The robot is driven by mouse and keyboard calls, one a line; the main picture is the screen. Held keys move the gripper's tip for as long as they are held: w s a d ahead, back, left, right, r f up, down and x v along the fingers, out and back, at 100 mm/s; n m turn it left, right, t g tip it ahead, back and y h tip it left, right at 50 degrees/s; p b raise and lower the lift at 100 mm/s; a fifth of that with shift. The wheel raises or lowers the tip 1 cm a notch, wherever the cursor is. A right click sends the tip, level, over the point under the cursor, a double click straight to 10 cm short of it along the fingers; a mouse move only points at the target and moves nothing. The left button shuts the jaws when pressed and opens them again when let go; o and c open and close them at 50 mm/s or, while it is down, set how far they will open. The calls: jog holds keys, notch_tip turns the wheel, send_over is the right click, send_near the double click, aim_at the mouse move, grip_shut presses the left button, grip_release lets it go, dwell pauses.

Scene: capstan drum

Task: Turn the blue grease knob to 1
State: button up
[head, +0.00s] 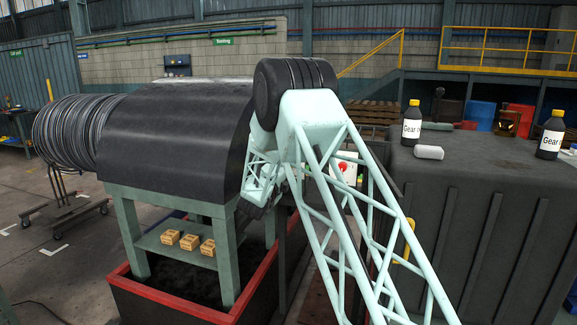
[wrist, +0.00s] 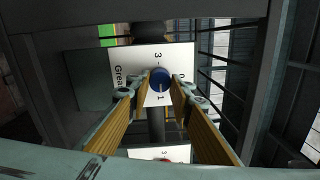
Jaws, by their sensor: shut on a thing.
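The blue grease knob (wrist: 160,79) sits on a white plate (wrist: 122,62) in the wrist view. Part of the word "Grease" shows at the plate's left, a 3 above the knob, a partly hidden figure to its upper right and a 1 just below it. The knob's lower side faces the 1, but its pointer is too small to read surely. My gripper (wrist: 159,86) is shut on the knob, with one yellow-padded finger on each side. In the head view my arm hides the gripper and the blue knob.
A second white plate with a red part (wrist: 162,159) lies below in the wrist view. A white panel with a red knob (head: 344,167) shows behind my arm in the head view. Dark posts and bars flank the gripper. Bottles (head: 412,123) stand on the dark cabinet (head: 480,190).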

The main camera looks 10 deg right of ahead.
jog(key=o, duration=0.9)
jog(key=shift+v, duration=6.05)
jog(key=shift+r, duration=0.15)
